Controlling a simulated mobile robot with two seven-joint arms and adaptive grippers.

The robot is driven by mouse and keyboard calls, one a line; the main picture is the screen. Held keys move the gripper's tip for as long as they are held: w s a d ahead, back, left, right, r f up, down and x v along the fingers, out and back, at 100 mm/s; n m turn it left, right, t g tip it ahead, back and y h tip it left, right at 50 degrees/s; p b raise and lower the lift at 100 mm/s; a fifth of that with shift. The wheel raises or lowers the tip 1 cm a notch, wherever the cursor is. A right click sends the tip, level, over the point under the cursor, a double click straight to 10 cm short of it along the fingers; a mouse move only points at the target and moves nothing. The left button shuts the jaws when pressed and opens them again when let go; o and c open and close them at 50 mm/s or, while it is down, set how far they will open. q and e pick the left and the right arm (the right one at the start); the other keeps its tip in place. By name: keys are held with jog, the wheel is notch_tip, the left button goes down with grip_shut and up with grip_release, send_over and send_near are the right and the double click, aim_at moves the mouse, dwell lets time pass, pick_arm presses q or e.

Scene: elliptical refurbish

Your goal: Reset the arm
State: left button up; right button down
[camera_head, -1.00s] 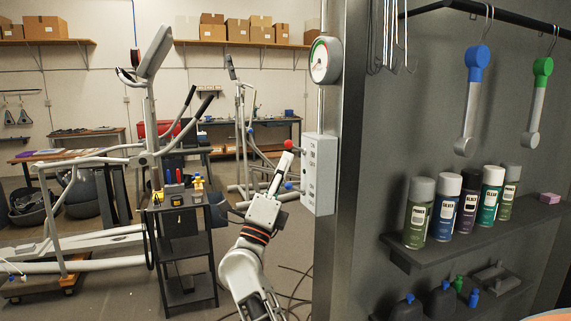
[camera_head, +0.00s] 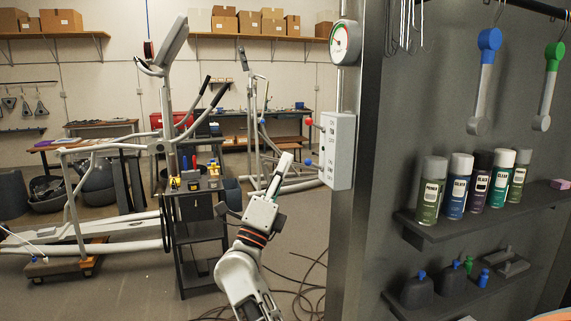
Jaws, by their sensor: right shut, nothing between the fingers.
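My right arm comes up from the bottom middle of the head view. Its gripper (camera_head: 281,168) is shut and empty, pointing up and slightly right. It is in front of open floor, to the left of a grey control box (camera_head: 338,150) with a red knob and a blue knob on its left side. A gap shows in the picture between the gripper and the box. My left gripper is out of view.
A dark tool cart (camera_head: 197,232) stands left of my arm, and elliptical machines (camera_head: 120,215) stand beyond it. At right, a dark panel carries a shelf (camera_head: 470,222) with several spray cans and hanging blue and green handled parts. A round gauge (camera_head: 344,42) is above the box.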

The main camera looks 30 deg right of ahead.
dwell(0.4)
jog(key=s+a+f+n+t+y, duration=0.25)
jog(key=a+f+n+y, duration=0.25)
jog(key=f+n+y, duration=0.55)
jog(key=s+a+f+n+t+y, duration=0.1)
jog(key=a+f+n+t+y, duration=0.35)
jog(key=f+n, duration=0.75)
jog(key=s+a+f+n+t+y, duration=0.1)
jog(key=a+f+n+y, duration=0.5)
jog(key=f+n+y, duration=0.6)
jog(key=s+a+f+n+g, duration=0.2)
jog(key=s+f+n+g, duration=0.3)
jog(key=s+f, duration=1.8)
notch_tip(320, 180, down, 3)
jog(key=g, duration=0.4)
jog(key=shift+s+f+n+g+h, duration=0.15)
jog(key=shift+n+g+h, duration=0.15)
jog(key=shift+n, duration=0.05)
